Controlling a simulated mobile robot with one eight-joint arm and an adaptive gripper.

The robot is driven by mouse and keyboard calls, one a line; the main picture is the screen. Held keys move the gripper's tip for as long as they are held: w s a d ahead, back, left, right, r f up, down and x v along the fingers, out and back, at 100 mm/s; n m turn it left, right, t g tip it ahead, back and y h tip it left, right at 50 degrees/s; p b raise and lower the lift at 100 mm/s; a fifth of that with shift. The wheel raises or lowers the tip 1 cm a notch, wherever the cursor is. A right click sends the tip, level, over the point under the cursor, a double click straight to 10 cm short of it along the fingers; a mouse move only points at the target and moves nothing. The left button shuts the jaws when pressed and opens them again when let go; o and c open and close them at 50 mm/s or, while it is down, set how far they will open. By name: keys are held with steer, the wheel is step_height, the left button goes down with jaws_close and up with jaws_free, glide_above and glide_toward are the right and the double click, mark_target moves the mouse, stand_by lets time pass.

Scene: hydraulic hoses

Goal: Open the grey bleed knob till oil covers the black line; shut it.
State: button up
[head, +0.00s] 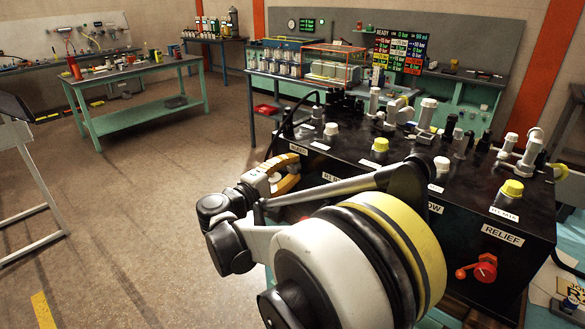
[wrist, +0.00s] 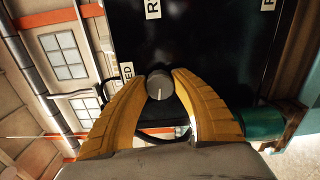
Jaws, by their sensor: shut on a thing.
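The grey bleed knob (wrist: 159,86) is round with a pale pointer line, on the black panel's face in the wrist view. A label ending in "ED" is beside it. My gripper (wrist: 161,78) has its two yellow fingers on either side of the knob and is shut on it. In the head view my gripper (head: 278,180) is at the left front of the black hose bench (head: 350,158); the knob cannot be made out there. I cannot make out any black line or oil level in either view.
The bench top carries white and yellow caps and fittings. A red handle (head: 485,268) is under the RELIEF label at right. A display board (head: 400,50) reads READY and 0 bar. A green cylinder (wrist: 258,123) is right of my fingers. A green table (head: 130,72) stands back left; the floor between is clear.

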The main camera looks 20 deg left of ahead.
steer(key=shift+n, duration=0.9)
steer(key=o, duration=1.2)
steer(key=v, duration=1.2)
